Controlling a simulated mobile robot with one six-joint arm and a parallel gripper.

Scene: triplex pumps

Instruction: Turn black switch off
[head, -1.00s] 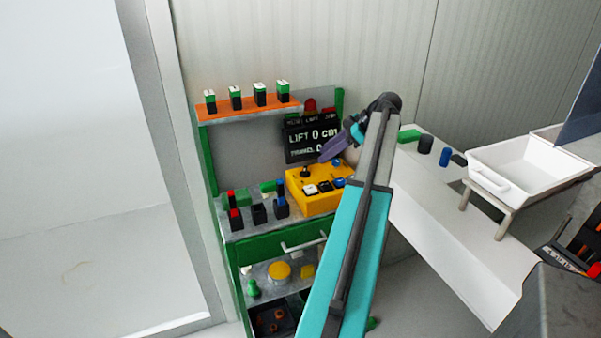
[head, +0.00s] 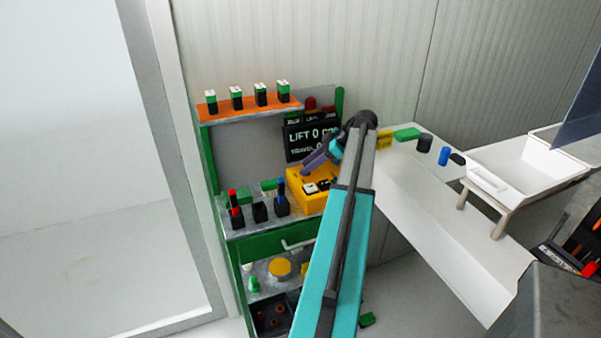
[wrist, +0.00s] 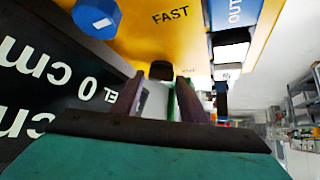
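The yellow control box (head: 298,192) stands on the green workbench and carries several switches. A small black switch (head: 323,184) sits beside a white one (head: 310,188) on its top. My gripper (head: 306,171) is over the box's back left part and hides some controls. In the wrist view, the yellow panel (wrist: 150,45) shows the word FAST. A black knob-like piece (wrist: 161,70) is just beyond and between my two purple fingers (wrist: 158,88). The fingers are apart, and nothing is seen held. I cannot tell whether they touch that piece.
A black display (head: 306,138) stands behind the box, close to my gripper; its text shows in the wrist view. A blue knob (wrist: 96,18) is on the panel. Black holders with red and blue tops (head: 281,197) stand left. An orange shelf (head: 250,108) is above.

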